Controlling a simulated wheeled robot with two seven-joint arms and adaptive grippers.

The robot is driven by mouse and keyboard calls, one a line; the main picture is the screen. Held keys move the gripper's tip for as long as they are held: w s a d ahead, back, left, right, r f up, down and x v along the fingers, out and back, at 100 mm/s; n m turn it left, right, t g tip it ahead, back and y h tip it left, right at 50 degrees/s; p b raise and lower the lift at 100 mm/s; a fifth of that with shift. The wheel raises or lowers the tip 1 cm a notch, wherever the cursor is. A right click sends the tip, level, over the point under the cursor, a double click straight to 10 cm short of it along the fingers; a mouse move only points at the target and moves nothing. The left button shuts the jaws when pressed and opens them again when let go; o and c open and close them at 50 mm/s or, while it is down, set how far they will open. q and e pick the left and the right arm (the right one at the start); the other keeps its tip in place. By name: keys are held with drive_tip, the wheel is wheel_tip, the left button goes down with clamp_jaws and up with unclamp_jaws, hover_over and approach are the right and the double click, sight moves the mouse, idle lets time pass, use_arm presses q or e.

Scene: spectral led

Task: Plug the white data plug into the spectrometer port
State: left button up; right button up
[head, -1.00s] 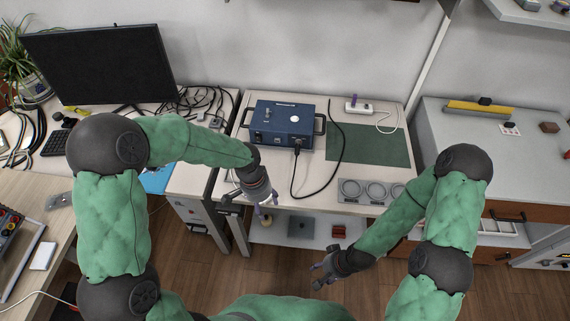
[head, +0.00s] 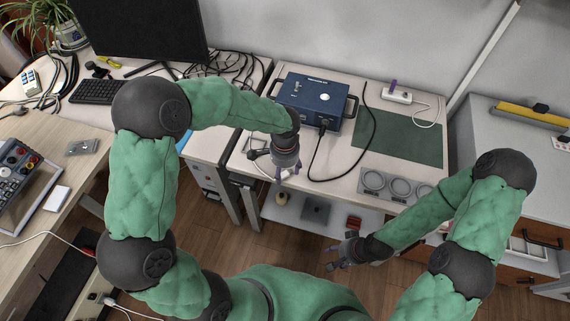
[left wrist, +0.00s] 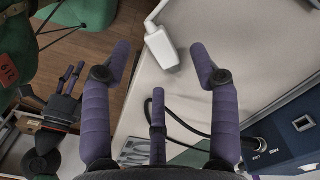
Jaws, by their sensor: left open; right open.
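The white data plug (left wrist: 162,46) lies near the table edge in the left wrist view, with a white lead at its upper end. In the head view I cannot make it out clearly beside my left gripper. The blue spectrometer (head: 312,98) stands at the table's back left; its front also shows in the left wrist view (left wrist: 288,140), with a round fitting. I cannot tell which fitting is the port. My left gripper (head: 283,175) is open and empty over the table's front left edge; its fingers (left wrist: 159,70) are apart from the plug. My right gripper (head: 340,262) is open and empty, low in front of the table.
A black cable (head: 345,177) runs from the spectrometer's front and loops over the table. A green mat (head: 405,138), a grey tray with round recesses (head: 372,182) and a white power strip (head: 397,95) are to the right. A monitor (head: 140,30) stands left.

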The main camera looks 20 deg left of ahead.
sight(285, 176)
use_arm(q)
drive_tip(key=shift+f, duration=1.05)
clamp_jaws()
drive_tip(key=shift+c, duration=0.3)
unclamp_jaws()
wheel_tip(285, 176, up, 12)
